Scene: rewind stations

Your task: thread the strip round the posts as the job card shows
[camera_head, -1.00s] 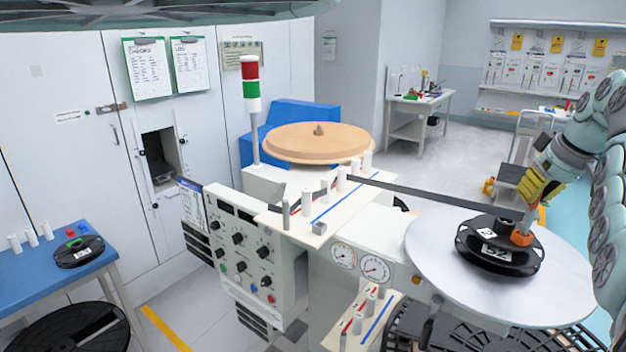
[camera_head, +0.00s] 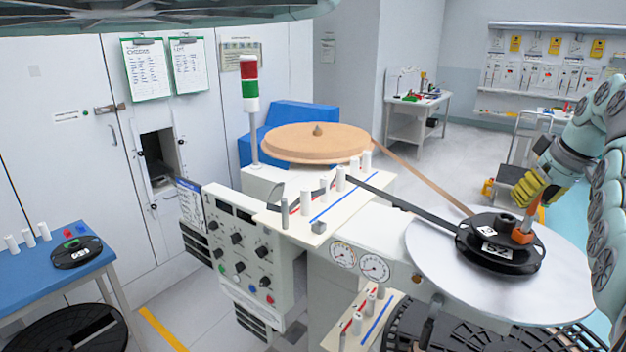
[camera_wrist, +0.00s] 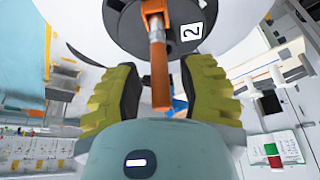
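A dark strip (camera_head: 410,202) runs from the white posts (camera_head: 341,180) on the cream plate (camera_head: 290,228) to the left side of the black reel (camera_head: 497,262). Left of these posts a dark length curves behind the front post. A tan strip (camera_head: 425,178) runs from the large tan disc (camera_head: 300,145) to the black reel. My gripper (camera_head: 540,190) is above the reel's orange crank (camera_head: 522,237). In the wrist view, the crank's orange handle (camera_wrist: 158,75) stands between my gripper's (camera_wrist: 160,65) fingers, with gaps on both sides. How the strip passes each post is too small to tell.
The reel sits on a round silver plate (camera_head: 430,255). A lower post plate (camera_head: 345,330) is below the gauges (camera_head: 374,268). A signal tower (camera_head: 250,85) stands behind. A blue table (camera_head: 30,268) with a small reel is at left. A printed card (camera_head: 188,192) is beside the control box.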

